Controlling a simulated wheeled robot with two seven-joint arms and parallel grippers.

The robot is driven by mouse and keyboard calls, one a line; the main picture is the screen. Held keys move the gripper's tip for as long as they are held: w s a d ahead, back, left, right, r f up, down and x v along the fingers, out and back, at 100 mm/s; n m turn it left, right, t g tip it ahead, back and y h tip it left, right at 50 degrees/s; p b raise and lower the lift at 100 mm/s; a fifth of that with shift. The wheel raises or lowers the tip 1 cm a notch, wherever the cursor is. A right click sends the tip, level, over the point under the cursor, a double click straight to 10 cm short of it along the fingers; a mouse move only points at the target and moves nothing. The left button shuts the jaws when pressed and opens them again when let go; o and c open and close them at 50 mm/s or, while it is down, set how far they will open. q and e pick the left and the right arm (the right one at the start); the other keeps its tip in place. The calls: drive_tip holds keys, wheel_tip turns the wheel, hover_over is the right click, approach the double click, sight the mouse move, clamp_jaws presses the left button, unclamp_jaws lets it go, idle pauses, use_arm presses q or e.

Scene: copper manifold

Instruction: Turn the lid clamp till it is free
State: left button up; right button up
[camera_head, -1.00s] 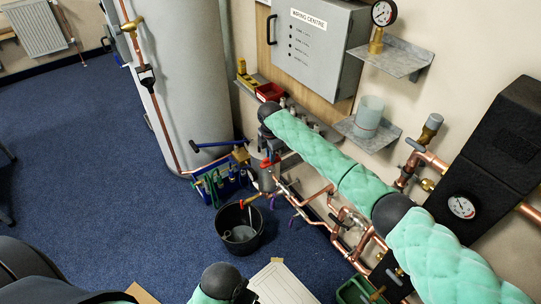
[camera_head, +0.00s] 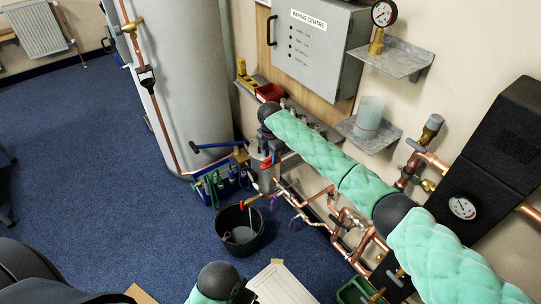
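My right arm reaches in from the lower right, and its dark wrist bends down at the far end. My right gripper (camera_head: 268,160) is small and partly hidden there, at the top of a grey canister (camera_head: 265,182) on the copper pipework. A red part (camera_head: 266,161) shows right at the gripper; it may be the lid clamp's handle. I cannot tell whether the fingers are open or shut on it. Of my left arm, only padded and dark parts show at the bottom edge; its gripper is not seen.
A black bucket (camera_head: 240,236) stands on the blue floor below the canister. A blue tool rack (camera_head: 220,185) with several tools is to its left, near the big grey cylinder (camera_head: 185,80). Copper pipes (camera_head: 345,225) run to the right. Open floor lies to the left.

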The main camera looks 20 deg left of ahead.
wheel_tip(320, 180, up, 7)
drive_tip(key=shift+r+b, duration=0.1)
drive_tip(key=shift+b, duration=0.7)
use_arm(q)
drive_tip(key=d+f, duration=0.1)
drive_tip(key=w+d+f, duration=0.1)
drive_tip(key=shift+f+t+h, duration=0.3)
use_arm(e)
drive_tip(key=shift+r, duration=0.25)
use_arm(q)
drive_tip(key=shift+r, duration=0.25)
